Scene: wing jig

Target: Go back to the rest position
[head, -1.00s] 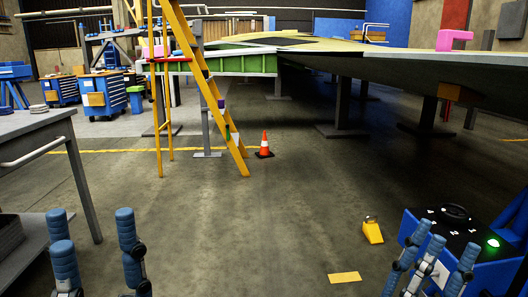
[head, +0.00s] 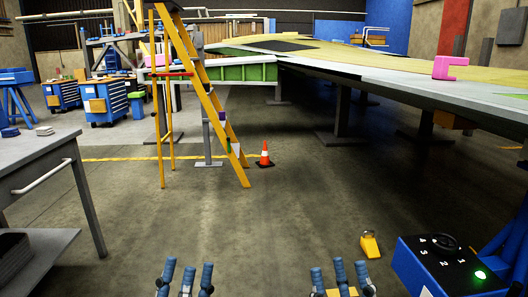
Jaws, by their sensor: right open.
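My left gripper (head: 186,276) shows at the bottom of the head view, left of centre. Its blue fingers point up and stand apart with nothing between them. My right gripper (head: 340,276) is at the bottom, right of centre, with its blue fingers spread and empty. Both are in front of open floor, and neither touches anything that I can see. The lower parts of both grippers are cut off by the picture's edge.
A grey table (head: 40,150) stands at left. A blue control box (head: 440,268) with a green light is at lower right. A yellow wedge (head: 370,245) lies on the floor. A yellow ladder (head: 205,95), orange cone (head: 265,155) and wing (head: 450,82) stand ahead. The middle floor is clear.

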